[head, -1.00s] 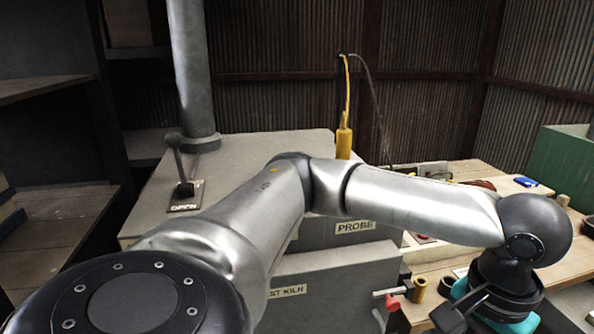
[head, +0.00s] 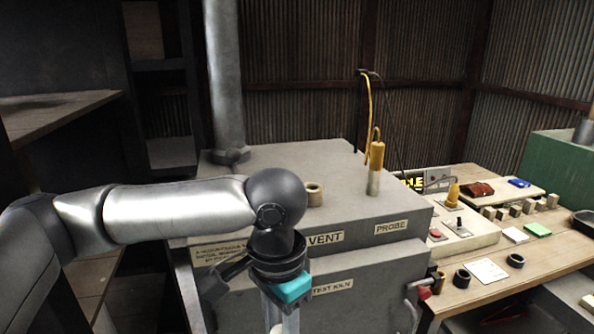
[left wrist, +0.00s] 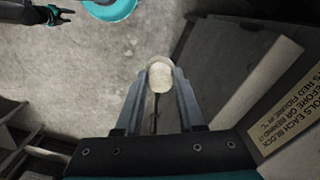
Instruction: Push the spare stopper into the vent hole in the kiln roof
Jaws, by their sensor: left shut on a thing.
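My left gripper (head: 283,312) is in front of the kiln, below the roof edge, and its fingers run off the bottom of the head view. It is shut on a pale, round-ended stopper (left wrist: 160,76), which sits between the fingertips in the left wrist view. The kiln roof (head: 285,157) is flat and grey. A tan ring-shaped collar (head: 314,194) stands on it behind the VENT label (head: 325,239), partly beside my wrist. Its opening is not clearly visible.
A yellow-handled probe (head: 376,168) stands upright on the roof behind the PROBE label, with its cable looping up. A grey flue pipe (head: 224,80) rises at the back left. The workbench (head: 462,293) at right carries a control box (head: 462,235) and several small items.

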